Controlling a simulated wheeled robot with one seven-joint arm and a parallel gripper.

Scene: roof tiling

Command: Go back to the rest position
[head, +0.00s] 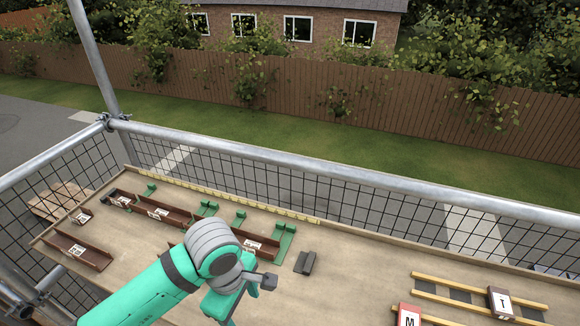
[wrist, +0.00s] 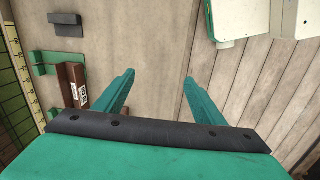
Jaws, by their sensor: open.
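My gripper shows in the wrist view (wrist: 158,88) with its two green fingers spread apart and nothing between them. It hangs over bare board. In the head view my green arm reaches in from the bottom, over the front middle of the wooden worktop (head: 345,275); the fingertips are hidden there. A dark grey block (head: 305,262) lies on the worktop to the right of my arm. In the wrist view a dark block (wrist: 65,18) lies at the top left, apart from the fingers.
Brown channel pieces with white labels (head: 78,250) and green brackets (head: 285,240) lie on the left. Yellow rails (head: 480,290) with a T-marked block (head: 500,302) and a red M-marked block (head: 408,315) are on the right. A metal guardrail (head: 340,172) with mesh borders the worktop.

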